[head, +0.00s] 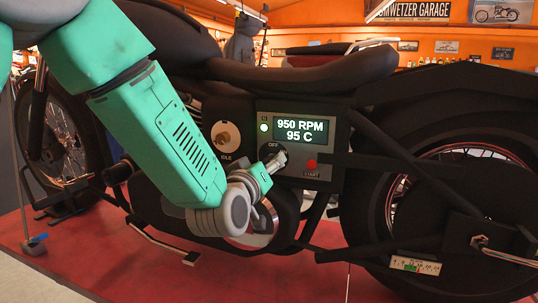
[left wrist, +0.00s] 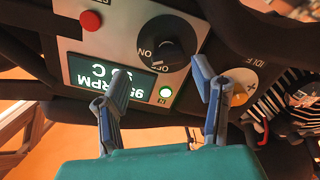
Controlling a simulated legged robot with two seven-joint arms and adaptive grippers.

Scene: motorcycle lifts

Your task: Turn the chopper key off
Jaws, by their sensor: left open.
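The chopper's key switch is a round black knob (left wrist: 167,43) on the side panel, with an ON label beside it in the left wrist view. I cannot tell which label its grip points to. In the head view an OFF label shows above the switch, which is largely hidden by my left gripper (head: 279,161). In the left wrist view my left gripper (left wrist: 160,73) is open, its two fingers apart and nothing between them. The knob lies beyond the fingertips, with no clear contact. The display (head: 300,130) reads 950 RPM and 95 C. My right gripper is not in view.
A red START button (head: 311,164) sits right of the switch, and an IDLE knob (head: 226,138) sits left. A green lamp (head: 264,127) is lit beside the display. The seat (head: 310,75) overhangs the panel; the rear wheel (head: 440,210) is at right.

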